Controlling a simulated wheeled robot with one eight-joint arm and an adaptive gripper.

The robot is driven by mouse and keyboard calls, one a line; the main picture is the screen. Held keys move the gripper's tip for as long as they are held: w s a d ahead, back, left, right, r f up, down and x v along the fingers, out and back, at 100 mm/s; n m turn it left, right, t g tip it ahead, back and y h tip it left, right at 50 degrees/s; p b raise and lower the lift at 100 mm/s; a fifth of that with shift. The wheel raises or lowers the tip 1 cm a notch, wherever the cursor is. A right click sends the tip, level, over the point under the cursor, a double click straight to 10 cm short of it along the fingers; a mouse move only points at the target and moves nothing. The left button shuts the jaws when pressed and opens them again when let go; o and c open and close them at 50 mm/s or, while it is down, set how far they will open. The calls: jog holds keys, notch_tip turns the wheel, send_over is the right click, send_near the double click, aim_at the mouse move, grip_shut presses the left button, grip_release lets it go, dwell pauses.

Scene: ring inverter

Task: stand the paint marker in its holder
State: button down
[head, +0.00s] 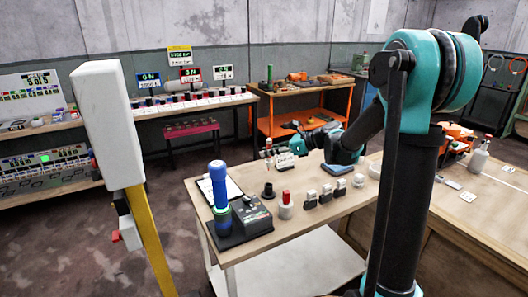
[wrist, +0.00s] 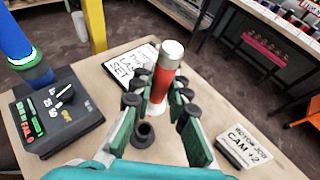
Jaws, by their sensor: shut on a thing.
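The paint marker (wrist: 164,78) has a silver-white top end, an orange-red body and a white lower part. My gripper (wrist: 160,98) is shut on it, with a finger on each side, and the marker looks roughly upright. In the head view my gripper (head: 277,150) is over the far part of the table. A small black cup with a wider foot, which looks like the holder (head: 268,191), stands empty on the table. It shows in the wrist view (wrist: 144,135) below the marker, between my fingers. The marker is apart from it.
A blue cylinder on a black control box (head: 244,216) stands at the table's left. A red-capped white bottle (head: 286,206) and several small dark blocks stand right of the cup. A clipboard (wrist: 128,66) and a label card (wrist: 244,146) are nearby. A yellow post (head: 150,240) stands left.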

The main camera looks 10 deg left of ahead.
jog(key=shift+r, duration=0.2)
jog(key=shift+f, duration=5.4)
jog(key=shift+f, duration=0.1)
jog(key=c, duration=1.4)
grip_release()
jog(key=shift+d, duration=0.1)
